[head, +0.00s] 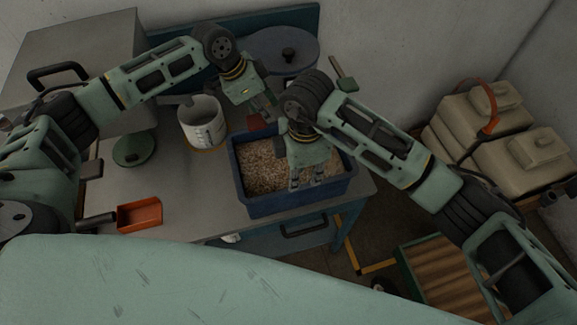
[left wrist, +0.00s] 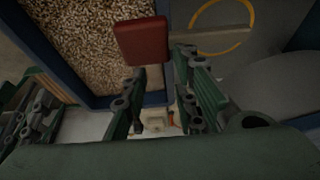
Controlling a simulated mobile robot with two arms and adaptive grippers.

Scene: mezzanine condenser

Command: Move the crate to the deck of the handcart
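The blue crate (head: 280,206), filled with pale brown pellets, sits on the grey worktop near its front right corner. In the left wrist view its blue wall (left wrist: 167,60) shows close by. My left gripper (head: 264,110) is at the crate's far side; its fingers (left wrist: 165,105) are apart with nothing visibly held. My right gripper (head: 306,178) points down over the crate's near right part, fingers apart; contact with the crate is unclear. A slatted wooden deck (head: 440,268) in a green frame, apparently the handcart's, stands low at right, partly hidden by my right arm.
A red piece (head: 257,122) is at the crate's far wall. A white tub (head: 203,122), a green disc (head: 134,149) and an orange scoop (head: 139,214) are on the worktop. Beige canisters (head: 520,158) stand at right. Floor shows between worktop and deck.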

